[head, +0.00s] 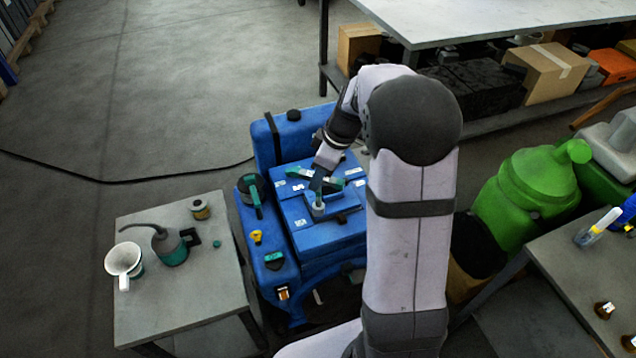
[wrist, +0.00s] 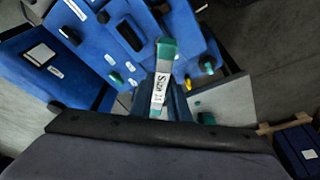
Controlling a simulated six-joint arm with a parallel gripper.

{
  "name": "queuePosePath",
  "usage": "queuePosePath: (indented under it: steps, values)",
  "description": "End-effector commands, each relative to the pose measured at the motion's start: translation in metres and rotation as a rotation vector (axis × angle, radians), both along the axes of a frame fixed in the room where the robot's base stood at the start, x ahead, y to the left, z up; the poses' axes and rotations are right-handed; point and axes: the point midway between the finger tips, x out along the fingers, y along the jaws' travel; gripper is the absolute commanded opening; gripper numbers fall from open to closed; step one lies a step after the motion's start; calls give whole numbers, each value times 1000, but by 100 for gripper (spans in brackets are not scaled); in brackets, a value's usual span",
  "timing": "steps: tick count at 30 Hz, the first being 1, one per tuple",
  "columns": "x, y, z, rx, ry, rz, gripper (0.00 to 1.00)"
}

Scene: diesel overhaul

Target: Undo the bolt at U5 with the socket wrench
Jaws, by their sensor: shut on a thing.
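My gripper (head: 320,180) is low over the top of the blue engine block (head: 330,238). In the wrist view, my gripper (wrist: 163,112) is shut on the socket wrench (wrist: 159,92), which has a teal end and a white size label. In the head view, a grey, upright socket-like part (head: 318,208) stands right below my gripper, at the block's top. The bolt at U5 cannot be made out, and the small white tags are too small to read. Whether the socket is seated on a bolt cannot be told.
A green tank (head: 525,190) stands at right. A workbench (head: 490,15) is behind.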

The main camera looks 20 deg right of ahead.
Motion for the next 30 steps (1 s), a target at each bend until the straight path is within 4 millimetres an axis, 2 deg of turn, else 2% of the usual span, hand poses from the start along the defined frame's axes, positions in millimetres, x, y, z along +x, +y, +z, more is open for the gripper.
queuePosePath:
  steps: [18, 24, 30]
  values:
    - [1, 0, 4, 1, 0, 851, 0]
    - [0, 0, 3, -1, -1, 994, 0]
    - [0, 0, 2, -1, -2, 1004, 0]
